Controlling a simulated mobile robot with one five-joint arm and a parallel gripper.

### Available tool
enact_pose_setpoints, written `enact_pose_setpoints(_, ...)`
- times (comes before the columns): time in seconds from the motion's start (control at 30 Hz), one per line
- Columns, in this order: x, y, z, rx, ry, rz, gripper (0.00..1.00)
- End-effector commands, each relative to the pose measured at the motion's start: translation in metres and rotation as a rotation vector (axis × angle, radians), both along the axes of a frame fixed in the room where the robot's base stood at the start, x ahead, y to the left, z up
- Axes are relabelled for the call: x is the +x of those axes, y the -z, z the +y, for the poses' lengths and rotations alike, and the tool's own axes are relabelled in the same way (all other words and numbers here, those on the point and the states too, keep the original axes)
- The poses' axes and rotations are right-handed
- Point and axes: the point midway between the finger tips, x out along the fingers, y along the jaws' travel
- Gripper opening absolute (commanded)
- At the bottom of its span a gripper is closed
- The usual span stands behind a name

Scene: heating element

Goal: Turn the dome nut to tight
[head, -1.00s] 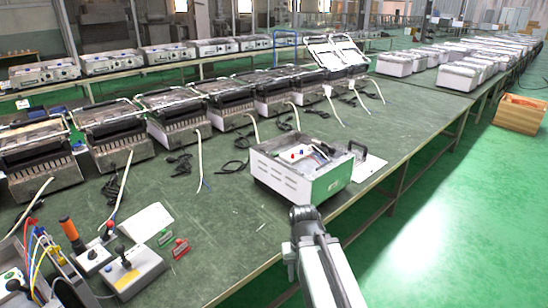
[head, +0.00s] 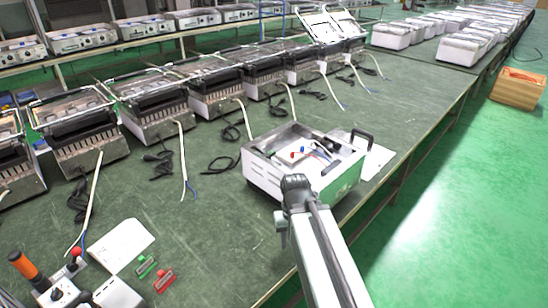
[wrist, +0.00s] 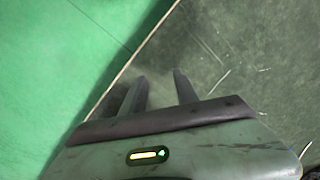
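The open white housing (head: 266,177) stands near the right edge of the green bench in the head view. A red knob-like part, a blue part and thin wires show inside it. I cannot make out the dome nut; it is too small or hidden. My arm reaches up from the bottom of the head view, and its end overlaps the housing's front in the picture. I cannot tell if they touch. In the wrist view my gripper (wrist: 159,74) has two dark fingers apart, with nothing between them. They are over the bench edge, and the housing is not in that view.
Several grill-like units (head: 152,100) line the bench's left side, with cables lying before them. A black-handled plate (head: 372,158) is beside the housing. A red clip (head: 165,280), a green clip (head: 147,266) and a white sheet (head: 121,246) lie at the lower left.

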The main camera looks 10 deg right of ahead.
Motion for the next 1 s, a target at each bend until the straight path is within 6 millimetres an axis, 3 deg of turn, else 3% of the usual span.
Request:
enact_pose_setpoints(0.03,0.0,0.0,0.0,0.0,0.0,0.0,0.36)
enact_pose_setpoints(0.1,0.0,-0.002,0.0,0.0,0.0,0.0,0.48)
enact_pose_setpoints(0.17,0.002,-0.011,0.0,0.0,-0.003,-0.002,0.48)
enact_pose_setpoints(0.4,0.019,-0.104,0.0,0.0,-0.038,-0.026,0.48)
enact_pose_setpoints(0.57,0.034,-0.154,-0.006,-0.002,-0.069,-0.043,0.48)
enact_pose_setpoints(0.67,0.054,-0.182,-0.006,-0.004,-0.131,-0.05,0.48)
enact_pose_setpoints(0.7,0.068,-0.193,-0.006,-0.005,-0.183,-0.051,0.48)
enact_pose_setpoints(1.0,0.17,-0.193,-0.004,-0.01,-0.664,-0.028,0.48)
